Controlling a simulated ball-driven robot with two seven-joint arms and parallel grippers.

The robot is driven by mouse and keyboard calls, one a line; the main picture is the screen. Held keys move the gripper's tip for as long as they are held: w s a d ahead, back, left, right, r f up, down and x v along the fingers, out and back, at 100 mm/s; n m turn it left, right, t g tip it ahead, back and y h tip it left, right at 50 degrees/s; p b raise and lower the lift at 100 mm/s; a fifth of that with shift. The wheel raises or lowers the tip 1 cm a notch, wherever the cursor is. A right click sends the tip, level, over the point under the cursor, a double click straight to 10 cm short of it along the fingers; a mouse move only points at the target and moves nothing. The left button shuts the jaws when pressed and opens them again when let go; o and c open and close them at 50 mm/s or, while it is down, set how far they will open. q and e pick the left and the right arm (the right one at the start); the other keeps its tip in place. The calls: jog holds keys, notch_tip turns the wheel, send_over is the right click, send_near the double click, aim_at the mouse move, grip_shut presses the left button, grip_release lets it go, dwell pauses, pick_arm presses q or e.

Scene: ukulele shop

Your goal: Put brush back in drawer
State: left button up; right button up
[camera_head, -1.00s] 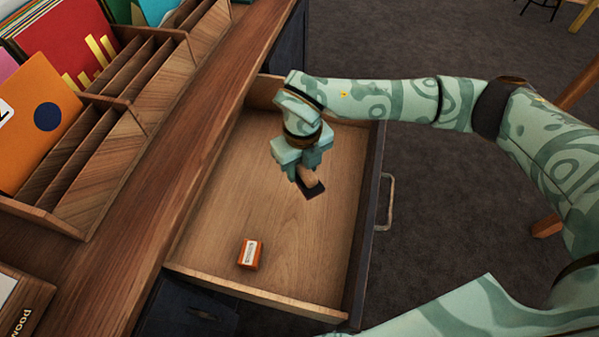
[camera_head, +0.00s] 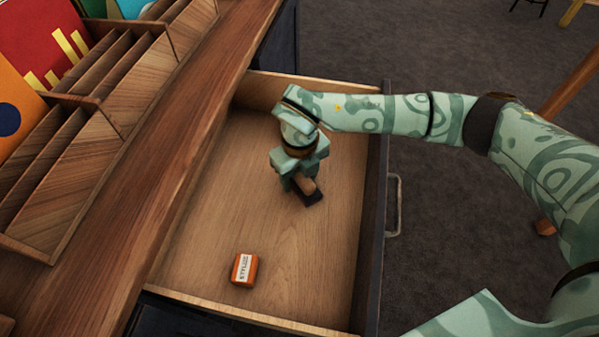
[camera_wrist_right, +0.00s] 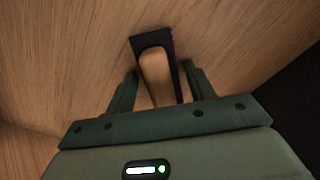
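The brush has a light wooden handle and a black part. It shows below my right gripper in the head view (camera_head: 306,191) and between the fingers in the right wrist view (camera_wrist_right: 157,72). My right gripper (camera_head: 297,180) points down inside the open drawer (camera_head: 205,215). In the right wrist view its fingers (camera_wrist_right: 161,88) stand apart on both sides of the brush, with a gap on the left of the handle. The brush is at or close to the drawer floor; contact with it is hard to tell. My left gripper is out of view.
A small orange box with a white label (camera_head: 244,269) lies on the drawer floor toward the near end. The wooden desk (camera_head: 160,140) with a slotted rack (camera_head: 85,125) is at left. The drawer's front with its handle (camera_head: 395,205) is at right. Drawer floor around the brush is clear.

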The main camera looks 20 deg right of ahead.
pick_arm(q)
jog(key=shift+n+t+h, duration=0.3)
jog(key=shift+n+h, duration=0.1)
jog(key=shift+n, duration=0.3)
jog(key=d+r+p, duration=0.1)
jog(key=p, duration=0.1)
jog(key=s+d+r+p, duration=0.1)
jog(key=p, duration=0.1)
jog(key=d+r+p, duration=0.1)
jog(key=p, duration=0.1)
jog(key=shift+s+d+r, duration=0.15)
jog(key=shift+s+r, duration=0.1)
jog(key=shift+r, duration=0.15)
pick_arm(e)
notch_tip(320, 180, up, 12)
jog(key=shift+r, duration=0.2)
